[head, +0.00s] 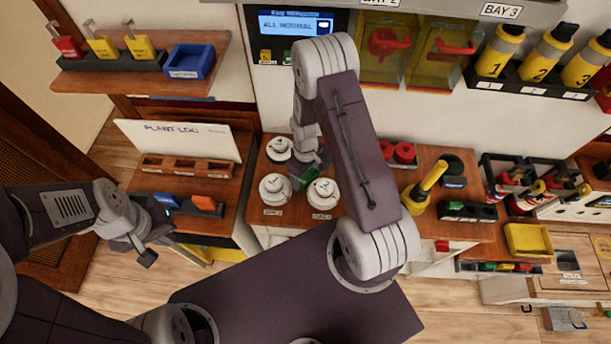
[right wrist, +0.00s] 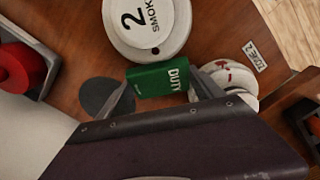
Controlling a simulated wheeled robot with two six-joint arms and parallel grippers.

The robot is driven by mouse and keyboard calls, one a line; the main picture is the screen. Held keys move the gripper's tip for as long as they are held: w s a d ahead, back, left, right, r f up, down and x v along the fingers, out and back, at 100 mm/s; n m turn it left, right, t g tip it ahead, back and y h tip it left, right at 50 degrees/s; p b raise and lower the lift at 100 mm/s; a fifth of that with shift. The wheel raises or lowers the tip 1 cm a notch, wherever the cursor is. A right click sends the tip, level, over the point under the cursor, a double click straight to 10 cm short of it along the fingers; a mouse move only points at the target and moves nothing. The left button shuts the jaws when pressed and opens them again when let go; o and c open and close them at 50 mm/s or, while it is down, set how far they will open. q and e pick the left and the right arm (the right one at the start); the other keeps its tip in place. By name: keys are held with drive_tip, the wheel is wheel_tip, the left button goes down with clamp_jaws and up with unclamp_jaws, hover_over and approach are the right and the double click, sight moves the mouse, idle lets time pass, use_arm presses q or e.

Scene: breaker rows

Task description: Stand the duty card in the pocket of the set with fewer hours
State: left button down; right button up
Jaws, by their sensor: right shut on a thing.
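The green duty card (right wrist: 158,80) is shut between the fingers of my right gripper (right wrist: 155,92), its lettering showing in the right wrist view. In the head view my right gripper (head: 308,176) holds the card (head: 304,181) over the counter among white round smoke units, partly hidden by my arm. My left gripper (head: 156,249) is open and empty, in front of the left-hand counter. A white plant log board (head: 180,138) stands there behind a row of brown compartments (head: 186,168). I cannot tell which thing is a set's pocket, and no hours are readable.
White smoke units stand close by, one marked 2 (right wrist: 148,22), another (right wrist: 228,78) just behind the card. Red round parts (head: 404,152) and a yellow torch-like tool (head: 425,188) lie right of my arm. A blue bin (head: 190,62) sits on the upper left shelf.

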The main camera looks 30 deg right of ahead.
sight(305, 176)
drive_tip(key=shift+r, duration=0.6)
wheel_tip(305, 176, up, 3)
drive_tip(key=shift+r+b, duration=0.1)
drive_tip(key=shift+b, duration=0.35)
drive_tip(key=s+d+r+b, duration=0.1)
drive_tip(key=s+d+r, duration=0.4)
drive_tip(key=s, duration=0.5)
drive_tip(key=shift+s+d+r, duration=0.15)
drive_tip(key=shift+d+r, duration=0.15)
drive_tip(key=shift+r, duration=0.55)
